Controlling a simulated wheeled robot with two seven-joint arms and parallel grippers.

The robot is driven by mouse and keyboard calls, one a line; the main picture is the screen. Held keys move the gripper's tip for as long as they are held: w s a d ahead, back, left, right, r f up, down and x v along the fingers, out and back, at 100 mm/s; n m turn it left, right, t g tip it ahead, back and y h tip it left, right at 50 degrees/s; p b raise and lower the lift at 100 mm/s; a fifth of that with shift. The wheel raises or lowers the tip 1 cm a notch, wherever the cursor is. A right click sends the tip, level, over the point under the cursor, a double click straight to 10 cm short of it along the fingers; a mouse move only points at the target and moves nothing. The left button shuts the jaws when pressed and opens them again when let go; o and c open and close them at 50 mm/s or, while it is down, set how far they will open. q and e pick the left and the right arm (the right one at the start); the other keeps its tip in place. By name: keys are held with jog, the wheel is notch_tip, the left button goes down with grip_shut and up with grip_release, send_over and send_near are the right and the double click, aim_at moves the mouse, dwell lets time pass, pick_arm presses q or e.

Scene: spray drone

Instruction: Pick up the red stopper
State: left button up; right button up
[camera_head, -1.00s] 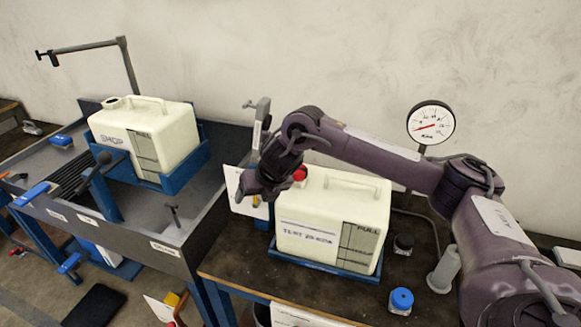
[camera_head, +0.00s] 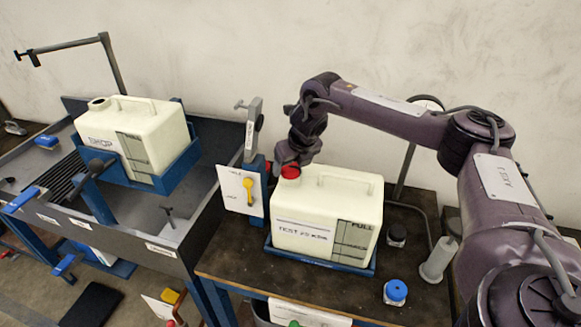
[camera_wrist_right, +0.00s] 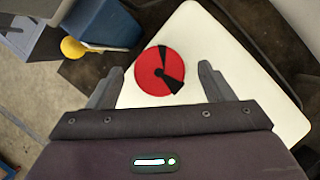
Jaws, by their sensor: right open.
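The red stopper (camera_head: 291,171) sits on the neck of the white test tank (camera_head: 345,210), at the tank's left end. In the right wrist view the stopper (camera_wrist_right: 160,71) is a red disc with black wedge marks, seen from above on the white tank top (camera_wrist_right: 205,45). My right gripper (camera_head: 296,157) is at the stopper, just above or behind it in the head view. In the wrist view its two fingers (camera_wrist_right: 158,85) are open, one to each side and a little below the stopper in the picture. The stopper appears untouched. My left gripper is not in view.
A yellow-handled valve panel (camera_head: 240,190) stands close left of the tank. A pressure gauge (camera_head: 428,103) is partly behind my arm. A blue-capped jar (camera_head: 395,292), a dark cap (camera_head: 397,234) and a clear cylinder (camera_head: 438,260) stand right of the tank. The shop tank (camera_head: 140,135) is at left.

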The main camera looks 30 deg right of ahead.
jog(key=shift+w+f, duration=0.2)
jog(key=shift+f, duration=0.15)
jog(key=shift+c, duration=0.4)
jog(key=c, duration=1)
